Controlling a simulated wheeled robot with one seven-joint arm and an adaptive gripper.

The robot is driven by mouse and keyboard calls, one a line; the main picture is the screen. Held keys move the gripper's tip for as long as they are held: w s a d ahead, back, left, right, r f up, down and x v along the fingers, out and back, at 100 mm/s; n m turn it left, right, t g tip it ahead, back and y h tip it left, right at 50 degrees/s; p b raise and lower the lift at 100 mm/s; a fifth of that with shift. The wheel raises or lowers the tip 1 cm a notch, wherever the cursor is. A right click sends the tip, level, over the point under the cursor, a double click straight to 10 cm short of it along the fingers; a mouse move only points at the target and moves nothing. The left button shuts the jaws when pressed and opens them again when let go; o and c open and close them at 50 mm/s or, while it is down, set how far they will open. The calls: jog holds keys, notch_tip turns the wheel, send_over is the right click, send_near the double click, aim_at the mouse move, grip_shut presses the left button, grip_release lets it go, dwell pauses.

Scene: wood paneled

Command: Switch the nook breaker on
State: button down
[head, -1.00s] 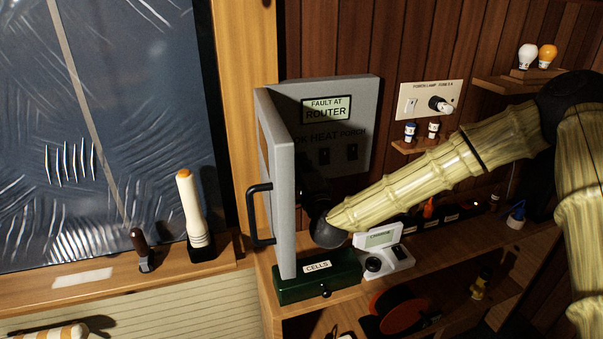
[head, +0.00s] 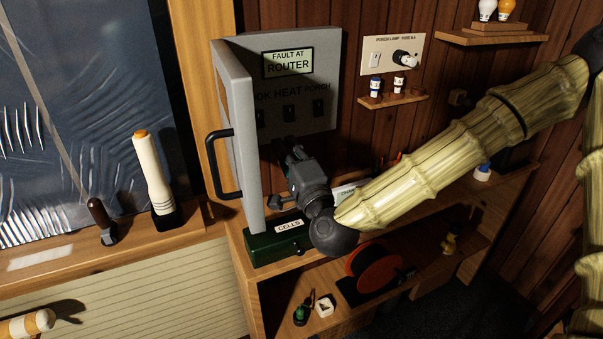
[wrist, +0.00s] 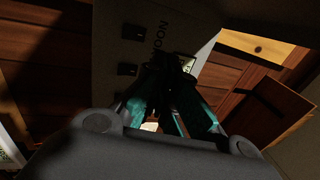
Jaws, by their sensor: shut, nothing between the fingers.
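The grey breaker panel (head: 325,75) hangs on the wall with its door (head: 240,130) swung open to the left. Its sign reads FAULT AT ROUTER. Below it are labels ending in OK, HEAT and PORCH over a row of dark switches. The leftmost, the nook breaker (head: 261,118), is in shadow near the door; I cannot tell its position. My gripper (head: 292,152) is shut and empty, just below and in front of the switches. In the wrist view the shut fingers (wrist: 175,72) point at the dim panel face (wrist: 108,55); contact cannot be told.
The door's black handle (head: 214,165) juts out left of my gripper. A green CELLS box (head: 262,248) sits below, with a partly hidden white device (head: 345,192) beside it. A lamp plate (head: 375,44) and small shelf (head: 400,98) are to the right. A red reel (head: 373,270) sits lower.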

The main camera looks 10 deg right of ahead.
jog(key=s+p, duration=0.1)
jog(key=s+d+p, duration=0.1)
jog(key=s+p, duration=0.2)
jog(key=s, duration=0.1)
jog(key=shift+d+r, duration=0.25)
jog(key=shift+f+p, duration=0.1)
jog(key=shift+p, duration=0.85)
jog(key=s+p, duration=0.1)
jog(key=p, duration=0.3)
jog(key=shift+d, duration=0.2)
jog(key=shift+s+p, duration=0.25)
jog(key=shift+p, duration=0.55)
jog(key=shift+s+d+p, duration=0.1)
jog(key=shift+s+p, duration=0.25)
jog(key=shift+p, duration=0.6)
jog(key=shift+s+f+p, duration=0.15)
jog(key=shift+p, duration=0.15)
